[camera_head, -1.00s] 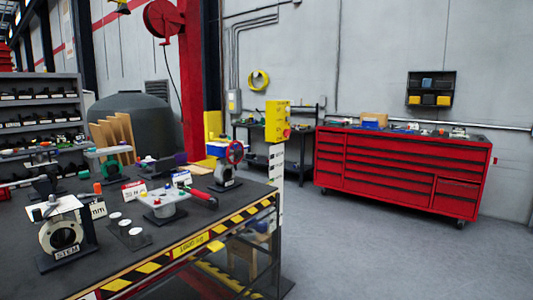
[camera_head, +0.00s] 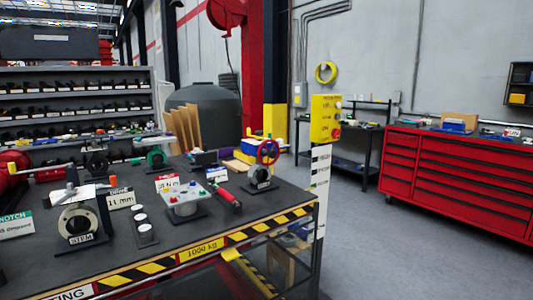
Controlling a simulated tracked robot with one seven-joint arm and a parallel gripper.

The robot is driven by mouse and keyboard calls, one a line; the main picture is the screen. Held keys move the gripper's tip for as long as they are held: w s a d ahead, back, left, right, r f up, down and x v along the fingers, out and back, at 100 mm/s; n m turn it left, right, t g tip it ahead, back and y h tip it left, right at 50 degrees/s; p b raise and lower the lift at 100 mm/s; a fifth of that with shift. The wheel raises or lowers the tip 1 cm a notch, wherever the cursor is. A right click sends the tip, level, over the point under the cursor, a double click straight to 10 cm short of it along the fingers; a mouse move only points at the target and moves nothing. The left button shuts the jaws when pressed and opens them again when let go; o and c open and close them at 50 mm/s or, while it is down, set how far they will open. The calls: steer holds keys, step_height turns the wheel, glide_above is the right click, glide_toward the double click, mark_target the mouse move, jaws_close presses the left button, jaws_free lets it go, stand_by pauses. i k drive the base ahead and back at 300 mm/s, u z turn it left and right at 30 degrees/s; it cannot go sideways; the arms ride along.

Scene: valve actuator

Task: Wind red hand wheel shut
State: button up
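The red hand wheel (camera_head: 268,152) stands upright on a grey valve body (camera_head: 259,177) with a dark base. It is near the far right corner of the workbench (camera_head: 215,225), left of the yellow control box. The wheel's rim shows as a red ring, seen at an angle. Its exact turned position is too small to tell. My gripper is not in view, and nothing is seen touching the wheel.
Other valves, a red-handled tool (camera_head: 229,198) and a STEM-marked fixture (camera_head: 80,222) stand on the bench. A yellow control box (camera_head: 325,118) rises at its right corner. A red tool cabinet (camera_head: 455,180) is at the right. The grey floor (camera_head: 390,250) between is clear.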

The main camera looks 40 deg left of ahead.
mark_target(271, 153)
steer(key=u, duration=0.35)
steer(key=i, duration=0.85)
steer(key=u, duration=0.9)
steer(key=i, duration=0.35)
steer(key=u, duration=0.2)
steer(key=k, duration=0.95)
steer(key=u, duration=0.2)
steer(key=i, duration=0.95)
steer(key=z, duration=0.1)
